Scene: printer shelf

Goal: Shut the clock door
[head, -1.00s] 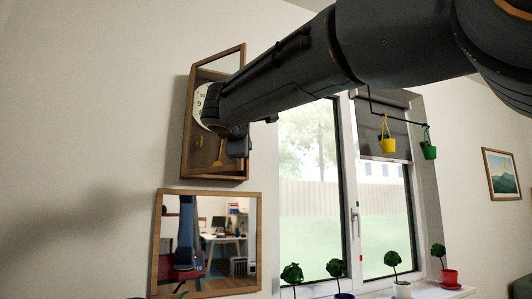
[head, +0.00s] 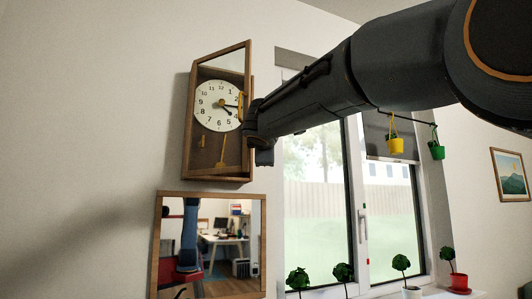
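The wall clock (head: 218,106) is a wooden case with a white dial and a pendulum, hanging at the upper left in the head view. Its framed door (head: 222,54) appears to stand ajar, with its right edge out from the case. A small yellow handle (head: 241,104) shows near that right edge. My gripper (head: 259,138) is just right of the door's right edge, at about the lower dial's height. Whether it touches the door cannot be told. Its fingers are too dark and foreshortened to show open or shut.
A wood-framed mirror (head: 160,245) hangs just below the clock. A window (head: 357,200) is to the right, with potted plants (head: 400,265) on its sill. Yellow (head: 395,146) and green (head: 437,151) hanging pots are near my arm. The wall left of the clock is clear.

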